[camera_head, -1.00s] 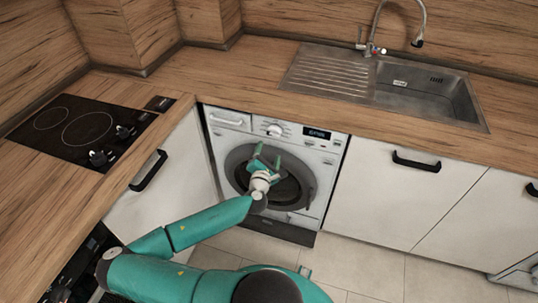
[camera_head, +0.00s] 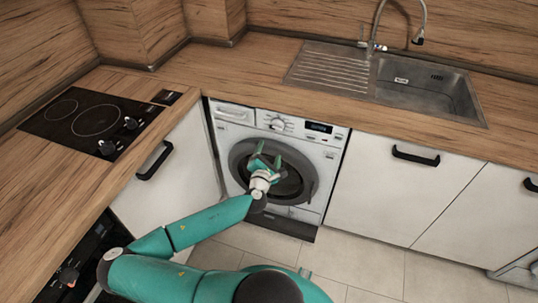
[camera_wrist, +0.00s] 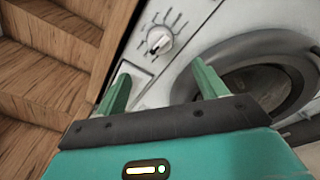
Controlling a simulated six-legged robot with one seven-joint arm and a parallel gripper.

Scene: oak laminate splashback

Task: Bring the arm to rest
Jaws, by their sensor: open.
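My gripper (camera_head: 265,160) is on the end of my green arm, in front of the washing machine (camera_head: 228,135) under the counter. In the wrist view, the two green fingers of my gripper (camera_wrist: 163,85) stand well apart, with nothing between them. The machine's dial (camera_wrist: 159,40) and its dark round door (camera_wrist: 265,85) show beyond the fingers. In the head view the gripper overlaps the upper part of the door, which looks shut. I cannot tell how far the fingertips are from the machine.
A wooden counter (camera_head: 240,75) runs above the machine, with a steel sink (camera_head: 425,90) at the right and a black hob (camera_head: 85,120) at the left. White cupboards (camera_head: 390,190) flank the machine. The tiled floor (camera_head: 365,262) is clear at the front right.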

